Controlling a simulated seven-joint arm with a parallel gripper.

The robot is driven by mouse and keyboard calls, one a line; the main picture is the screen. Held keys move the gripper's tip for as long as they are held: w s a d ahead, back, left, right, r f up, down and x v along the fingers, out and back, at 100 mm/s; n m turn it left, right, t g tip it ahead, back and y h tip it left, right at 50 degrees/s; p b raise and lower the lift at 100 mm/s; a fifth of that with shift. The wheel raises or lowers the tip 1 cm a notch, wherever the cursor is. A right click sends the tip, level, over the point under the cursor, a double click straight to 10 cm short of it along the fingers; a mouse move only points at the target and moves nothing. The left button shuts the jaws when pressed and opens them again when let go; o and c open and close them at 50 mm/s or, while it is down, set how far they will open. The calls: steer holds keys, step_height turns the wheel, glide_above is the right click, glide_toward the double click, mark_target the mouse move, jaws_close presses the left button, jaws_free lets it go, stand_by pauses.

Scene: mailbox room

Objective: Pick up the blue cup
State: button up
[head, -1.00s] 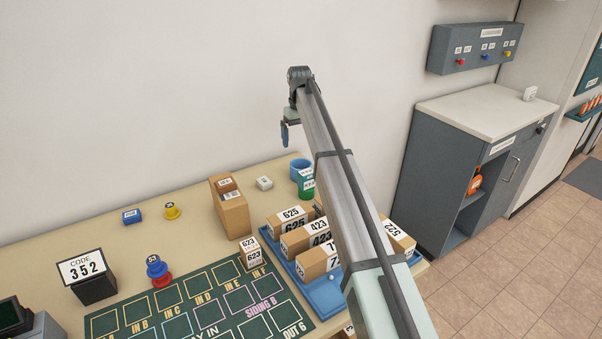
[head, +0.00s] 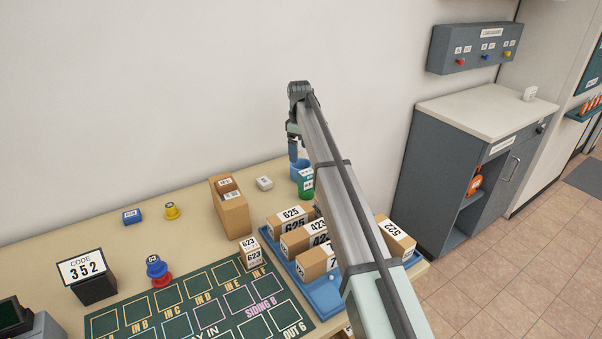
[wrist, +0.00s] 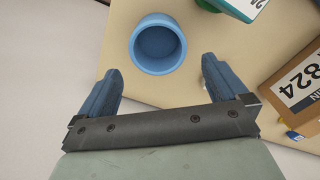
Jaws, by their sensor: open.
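The blue cup (head: 299,168) stands upright at the back of the table, near the wall. In the wrist view it is seen from above, and the cup (wrist: 157,44) looks empty. My gripper (head: 293,150) hangs over the back of the table, pointing down, and its fingers overlap part of the cup in the head view. In the wrist view my gripper (wrist: 158,85) is open with nothing between its two blue fingers. The cup lies beyond the fingertips, roughly centred between them, and is not held.
A green cup with a label (head: 306,184) stands close in front of the blue cup. A cardboard box (head: 231,212) and a small white block (head: 264,183) stand to the left. A blue tray (head: 327,299) of numbered boxes is in front. The wall (head: 150,90) is close behind.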

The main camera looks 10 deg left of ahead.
step_height(320, 180, down, 9)
steer(key=shift+w+a+f, duration=0.15)
steer(key=c, duration=0.8)
stand_by(0.3)
